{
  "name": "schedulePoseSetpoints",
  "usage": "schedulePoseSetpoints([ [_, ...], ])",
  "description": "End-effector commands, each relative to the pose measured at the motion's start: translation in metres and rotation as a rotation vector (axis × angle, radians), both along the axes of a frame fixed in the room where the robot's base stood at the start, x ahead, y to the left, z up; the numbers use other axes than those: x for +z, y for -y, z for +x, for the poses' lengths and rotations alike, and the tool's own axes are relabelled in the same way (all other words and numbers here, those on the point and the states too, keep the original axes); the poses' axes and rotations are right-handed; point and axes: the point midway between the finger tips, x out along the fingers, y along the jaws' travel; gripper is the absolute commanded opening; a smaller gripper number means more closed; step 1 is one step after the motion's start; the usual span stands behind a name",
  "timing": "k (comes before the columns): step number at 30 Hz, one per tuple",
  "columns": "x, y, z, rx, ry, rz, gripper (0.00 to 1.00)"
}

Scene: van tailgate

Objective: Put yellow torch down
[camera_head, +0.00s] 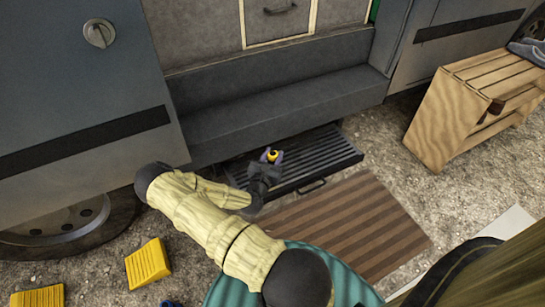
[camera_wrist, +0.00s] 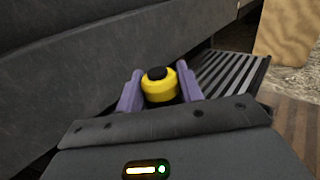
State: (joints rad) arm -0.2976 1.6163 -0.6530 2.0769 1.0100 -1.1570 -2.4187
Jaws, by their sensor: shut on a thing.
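The yellow torch (camera_wrist: 159,88) has a black end cap and sits between the two purple fingers of my gripper (camera_wrist: 160,92) in the wrist view. My gripper is shut on it. In the head view the torch (camera_head: 272,156) shows as a small yellow spot at the tip of my gripper (camera_head: 270,158), over the black ribbed step below the van's doorway. The lower part of the torch is hidden by the gripper. I cannot tell whether the torch touches the step.
The ribbed step (camera_head: 325,150) has bare room to the right of my gripper. A grey ledge (camera_head: 290,105) rises behind it. A brown striped mat (camera_head: 350,230) lies in front. A wooden crate bench (camera_head: 450,120) stands right. Yellow wheel chocks (camera_head: 147,263) lie at left.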

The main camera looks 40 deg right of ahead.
Motion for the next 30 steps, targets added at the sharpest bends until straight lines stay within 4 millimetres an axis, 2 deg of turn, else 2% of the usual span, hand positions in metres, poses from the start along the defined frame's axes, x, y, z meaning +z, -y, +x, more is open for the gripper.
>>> schedulePoseSetpoints([
  [8,-0.005,0.0,0.0,0.0,0.001,-0.001,0.0],
  [9,-0.004,0.0,0.0,-0.001,0.0,0.0,0.43],
  [12,-0.004,0.0,0.0,0.0,-0.001,0.001,0.59],
  [20,-0.004,0.0,0.0,0.0,0.0,0.0,0.59],
  [25,0.004,0.0,0.0,-0.001,0.001,0.0,0.59],
  [30,0.003,-0.024,-0.013,0.004,-0.005,-0.001,0.59],
])
